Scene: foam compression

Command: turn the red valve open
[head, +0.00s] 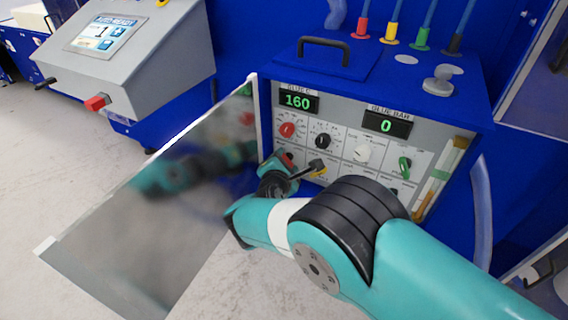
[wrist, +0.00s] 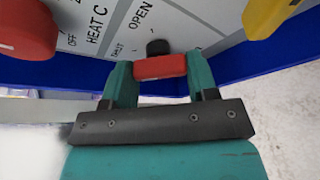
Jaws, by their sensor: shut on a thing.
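The red valve (wrist: 160,67) is a short red handle on a dark round stem, in the upper middle of the wrist view. The panel beside it reads OPEN and SHUT. My gripper (wrist: 158,70) is shut on the red handle, with one teal finger at each end. I cannot tell which label the handle points to. In the head view the red valve (head: 287,159) shows small on the lower left of the control panel (head: 340,145), with my gripper over it and partly hiding it.
A red knob (head: 287,130), a black knob (head: 323,141), a white knob (head: 362,153), a green knob (head: 405,163) and a yellow knob (head: 318,171) are close by. The displays read 160 (head: 298,101) and 0 (head: 387,125). An open door panel (head: 165,200) stands left of my gripper.

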